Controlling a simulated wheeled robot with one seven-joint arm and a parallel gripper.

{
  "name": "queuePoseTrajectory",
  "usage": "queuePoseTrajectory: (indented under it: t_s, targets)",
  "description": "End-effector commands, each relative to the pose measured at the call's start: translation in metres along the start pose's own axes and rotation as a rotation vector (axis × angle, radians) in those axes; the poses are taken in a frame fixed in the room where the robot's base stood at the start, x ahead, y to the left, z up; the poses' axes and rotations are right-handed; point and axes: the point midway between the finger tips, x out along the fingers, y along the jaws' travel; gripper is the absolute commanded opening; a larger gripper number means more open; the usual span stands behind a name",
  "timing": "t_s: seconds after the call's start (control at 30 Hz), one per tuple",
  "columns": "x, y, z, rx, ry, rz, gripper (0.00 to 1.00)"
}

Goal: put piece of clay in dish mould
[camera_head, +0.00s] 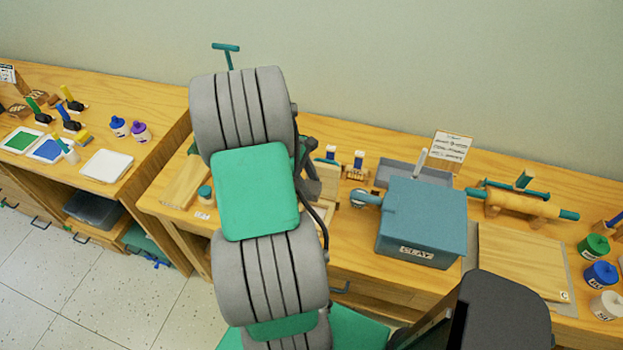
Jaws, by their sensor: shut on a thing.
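My arm crosses the middle of the view and hides part of the bench behind it. Only a dark part of my gripper (311,172) shows, just right of the green arm cover, over the bench. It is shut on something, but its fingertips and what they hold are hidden. I cannot make out a piece of clay. A teal box (420,225) with a label that seems to read CLAY stands to the right of my gripper. A pale wooden piece (326,190) shows partly beside my gripper; I cannot tell whether it is the dish mould.
A wooden board (522,262) lies right of the box, with a rolling pin (520,203) behind it. Several paint jars (602,273) stand at the far right. A grey tray (428,173) and a sign (450,146) are behind the box. A white tray (106,165) lies on the left bench.

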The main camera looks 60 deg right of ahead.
Motion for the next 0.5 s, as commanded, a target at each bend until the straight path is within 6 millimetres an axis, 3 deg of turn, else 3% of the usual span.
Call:
queuePoseTrajectory:
  t_s: [0.13, 0.5]
  targets:
    - [0.009, 0.003, 0.008, -0.004, 0.002, 0.0, 0.0]
    - [0.041, 0.003, -0.007, -0.002, 0.002, 0.0, 0.0]
